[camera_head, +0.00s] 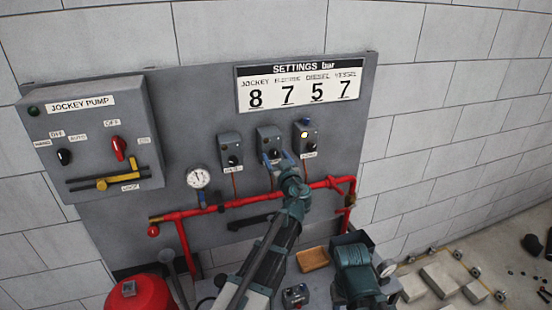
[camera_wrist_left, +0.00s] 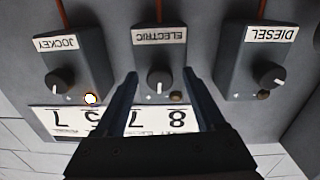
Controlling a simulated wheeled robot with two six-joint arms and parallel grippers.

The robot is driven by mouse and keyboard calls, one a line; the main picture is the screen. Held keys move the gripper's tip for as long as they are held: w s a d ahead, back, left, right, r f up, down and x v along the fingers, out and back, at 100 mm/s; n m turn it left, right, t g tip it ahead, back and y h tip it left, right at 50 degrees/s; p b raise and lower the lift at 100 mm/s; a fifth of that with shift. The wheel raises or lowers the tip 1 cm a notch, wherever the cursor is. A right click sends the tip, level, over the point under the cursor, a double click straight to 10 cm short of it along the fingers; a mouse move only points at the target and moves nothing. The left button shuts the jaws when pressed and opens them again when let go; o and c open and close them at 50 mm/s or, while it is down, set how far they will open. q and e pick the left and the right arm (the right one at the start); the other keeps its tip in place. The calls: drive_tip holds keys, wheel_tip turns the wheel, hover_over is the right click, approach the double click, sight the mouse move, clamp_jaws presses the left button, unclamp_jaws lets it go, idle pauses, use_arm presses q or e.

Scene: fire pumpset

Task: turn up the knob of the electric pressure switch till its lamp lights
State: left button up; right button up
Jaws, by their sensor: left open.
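The electric pressure switch (camera_head: 268,139) is the middle of three grey boxes on the panel; its label (camera_wrist_left: 160,35) shows upside down in the left wrist view. Its dark knob (camera_wrist_left: 159,79) has a white pointer mark. Its lamp (camera_wrist_left: 175,97) is dull brown, not lit. My left gripper (camera_head: 273,158) is at this switch, partly covering it in the head view. It is open in the left wrist view (camera_wrist_left: 160,78), one finger on each side of the knob. I cannot tell whether the fingers touch it. My right gripper is out of view.
The jockey switch (camera_wrist_left: 72,62) has a lit lamp (camera_wrist_left: 91,98); the diesel switch (camera_wrist_left: 262,62) is on the other side. A settings board (camera_head: 300,85) hangs above. A gauge (camera_head: 198,178) and red pipes (camera_head: 240,206) lie below. The jockey pump box (camera_head: 90,140) is at left.

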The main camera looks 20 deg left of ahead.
use_arm(q)
drive_tip(key=shift+s, duration=0.1)
drive_tip(key=v, duration=1.3)
drive_tip(key=shift+s+d, duration=0.25)
drive_tip(key=shift+w, duration=0.15)
idle(0.4)
drive_tip(key=x, duration=1.3)
drive_tip(key=shift+w+a, duration=0.25)
clamp_jaws()
